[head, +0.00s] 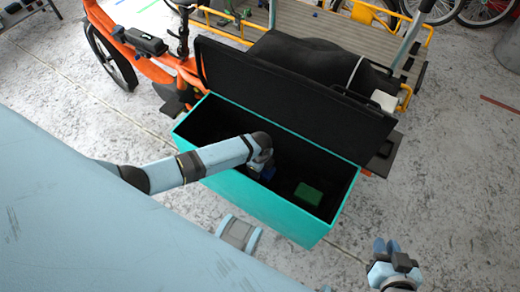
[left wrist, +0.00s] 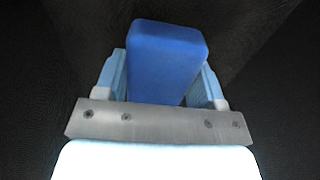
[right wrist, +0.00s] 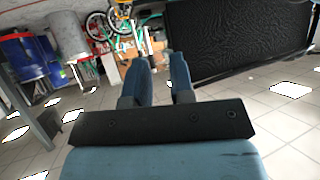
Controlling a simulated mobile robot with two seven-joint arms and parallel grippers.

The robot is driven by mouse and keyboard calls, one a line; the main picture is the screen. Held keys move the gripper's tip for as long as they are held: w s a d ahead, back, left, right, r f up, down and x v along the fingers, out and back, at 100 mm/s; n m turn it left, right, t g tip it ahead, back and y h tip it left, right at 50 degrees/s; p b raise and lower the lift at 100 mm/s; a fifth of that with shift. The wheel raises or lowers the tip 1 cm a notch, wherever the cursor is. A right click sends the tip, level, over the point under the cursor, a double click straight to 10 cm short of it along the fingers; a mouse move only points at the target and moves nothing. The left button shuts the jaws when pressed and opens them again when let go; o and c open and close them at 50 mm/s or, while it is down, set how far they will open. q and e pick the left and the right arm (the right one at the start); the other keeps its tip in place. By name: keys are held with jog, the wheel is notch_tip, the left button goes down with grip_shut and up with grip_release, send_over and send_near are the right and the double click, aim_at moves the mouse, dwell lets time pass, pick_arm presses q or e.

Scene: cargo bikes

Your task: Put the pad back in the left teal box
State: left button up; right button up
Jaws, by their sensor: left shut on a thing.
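A teal box (head: 270,205) with a black inside stands open on the orange cargo bike, its black lid (head: 300,100) tilted up at the back. It is the only teal box in view. My left gripper (head: 262,160) reaches down inside it, shut on a blue pad (head: 268,174). In the left wrist view, the blue pad (left wrist: 165,60) sits between the two fingers, with dark box walls around it. I cannot tell whether the pad touches the box floor. My right gripper (head: 388,248) is outside the box at lower right, empty, with a gap between its fingers.
A green block (head: 308,194) lies in the right part of the box. A black bag (head: 315,62) lies on the wooden cargo bed (head: 350,25) behind the lid. Bare concrete floor (head: 450,180) is to the right.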

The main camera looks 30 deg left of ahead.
pick_arm(q)
jog(key=o, duration=1)
jog(key=shift+c, duration=0.2)
notch_tip(320, 180, up, 14)
jog(key=p, duration=0.4)
